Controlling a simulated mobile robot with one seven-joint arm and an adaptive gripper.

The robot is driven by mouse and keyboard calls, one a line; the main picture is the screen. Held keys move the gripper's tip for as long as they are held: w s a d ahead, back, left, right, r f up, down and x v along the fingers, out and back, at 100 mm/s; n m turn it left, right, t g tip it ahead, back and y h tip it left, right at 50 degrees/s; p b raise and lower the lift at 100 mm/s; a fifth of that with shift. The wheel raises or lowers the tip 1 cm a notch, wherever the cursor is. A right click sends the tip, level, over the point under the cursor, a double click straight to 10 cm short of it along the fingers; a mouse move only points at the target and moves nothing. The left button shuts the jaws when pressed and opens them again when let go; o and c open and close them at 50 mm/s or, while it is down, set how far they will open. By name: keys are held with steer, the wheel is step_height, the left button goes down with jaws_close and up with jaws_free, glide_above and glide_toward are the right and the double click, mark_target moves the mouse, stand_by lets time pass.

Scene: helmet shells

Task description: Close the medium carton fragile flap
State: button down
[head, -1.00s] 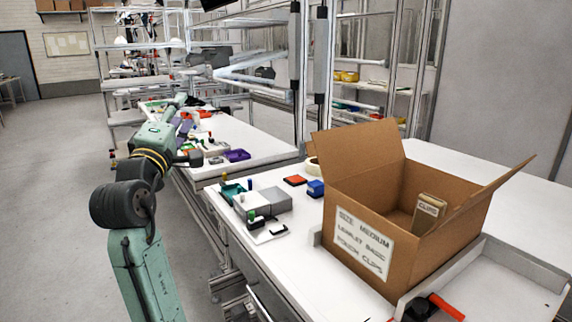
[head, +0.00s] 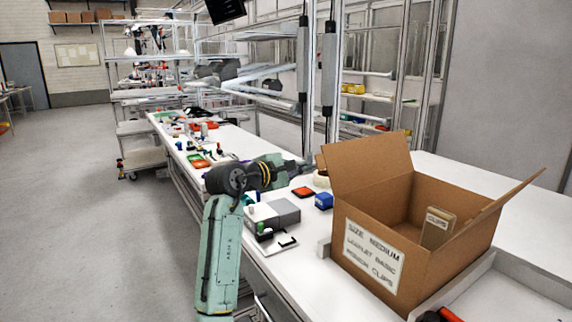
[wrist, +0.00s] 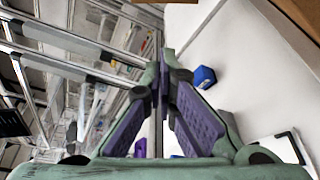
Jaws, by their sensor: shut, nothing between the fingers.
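The medium carton (head: 372,276) stands open on the white bench at the right in the head view. Its front label reads "SIZE MEDIUM". One tall flap (head: 370,163) stands up at its left and back; another flap (head: 508,190) sticks out to the upper right. I see no "fragile" marking on either. A smaller box labelled CLIPS (head: 437,230) is inside. My gripper (wrist: 164,62) is shut and empty in the wrist view, with purple finger pads. In the head view my arm reaches over the bench left of the carton; the fingertips are hard to make out there.
A blue block (head: 323,201) and a red-orange item (head: 302,192) lie left of the carton. Grey boxes (head: 283,212) are nearer the front edge. Upright posts stand behind. A white tray (head: 510,300) is at the lower right.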

steer(key=shift+s+d+r+p, duration=0.15)
steer(key=shift+s+d+r, duration=0.3)
steer(key=shift+s, duration=0.3)
steer(key=shift+s+d+r+p, duration=0.15)
steer(key=shift+s+d+r, duration=0.2)
steer(key=shift+s+r, duration=0.3)
steer(key=shift+f, duration=0.1)
steer(key=shift+s, duration=0.1)
steer(key=s+d+r+m+t+h+b, duration=0.25)
steer(key=s+d+m+b, duration=0.35)
steer(key=m, duration=0.4)
steer(key=s+d+f+m+g+h+b, duration=0.1)
steer(key=s+d+f+m+h+b, duration=0.2)
steer(key=s+f+m+b, duration=0.4)
steer(key=shift+d+f+m+h+b, duration=0.25)
steer(key=shift+m+h+b, duration=0.3)
steer(key=shift+m+b, duration=2.35)
steer(key=shift+f, duration=0.15)
